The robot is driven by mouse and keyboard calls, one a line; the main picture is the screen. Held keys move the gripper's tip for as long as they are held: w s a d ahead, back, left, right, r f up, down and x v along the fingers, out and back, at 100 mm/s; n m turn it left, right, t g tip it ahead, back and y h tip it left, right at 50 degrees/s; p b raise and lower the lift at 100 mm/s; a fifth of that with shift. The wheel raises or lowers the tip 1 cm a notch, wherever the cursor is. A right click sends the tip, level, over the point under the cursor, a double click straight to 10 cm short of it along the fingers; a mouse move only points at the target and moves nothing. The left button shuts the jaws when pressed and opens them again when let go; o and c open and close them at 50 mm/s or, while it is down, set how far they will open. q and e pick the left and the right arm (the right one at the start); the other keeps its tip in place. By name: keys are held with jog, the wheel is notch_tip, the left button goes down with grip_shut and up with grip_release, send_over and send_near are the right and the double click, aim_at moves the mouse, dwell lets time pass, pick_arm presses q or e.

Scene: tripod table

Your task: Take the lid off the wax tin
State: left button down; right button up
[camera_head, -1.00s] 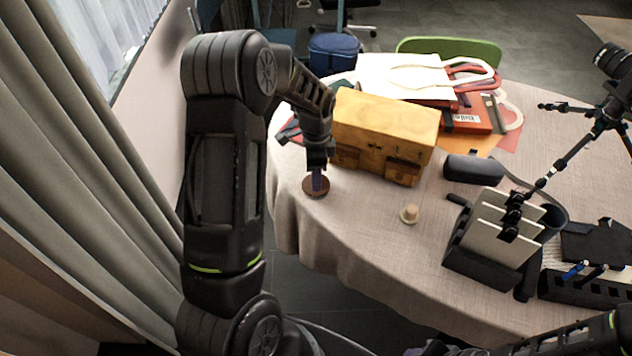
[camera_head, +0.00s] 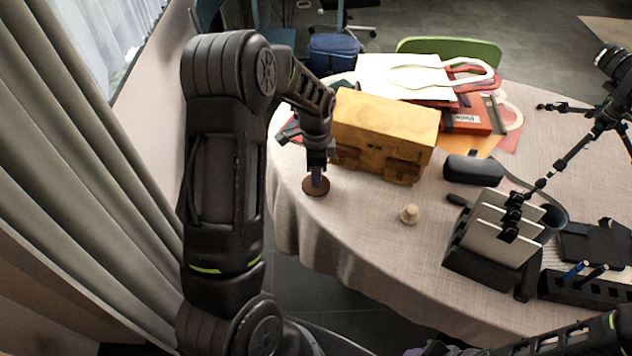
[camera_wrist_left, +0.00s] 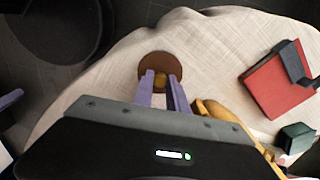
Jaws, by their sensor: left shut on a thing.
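The wax tin (camera_head: 316,190) shows as a small, round, dark brown disc near the left edge of the round table. In the left wrist view the left gripper (camera_wrist_left: 161,88) is shut on the knob. I cannot see a gap between lid and tin. The right arm shows partly at the bottom right; its gripper is out of view.
A yellow wooden box (camera_head: 386,130) stands close to the right of my left gripper. A small beige knobbed piece (camera_head: 409,214), a dark case (camera_head: 473,169) and a black holder with pale panels (camera_head: 497,232) stand further right. The cloth in front of the tin is clear.

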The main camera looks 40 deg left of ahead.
pick_arm(q)
notch_tip(320, 180, up, 10)
jog(key=b, duration=0.1)
jog(key=shift+b, duration=0.3)
pick_arm(e)
jog(key=shift+w+f, duration=0.1)
jog(key=shift+f, duration=0.6)
pick_arm(q)
jog(key=shift+f, duration=0.1)
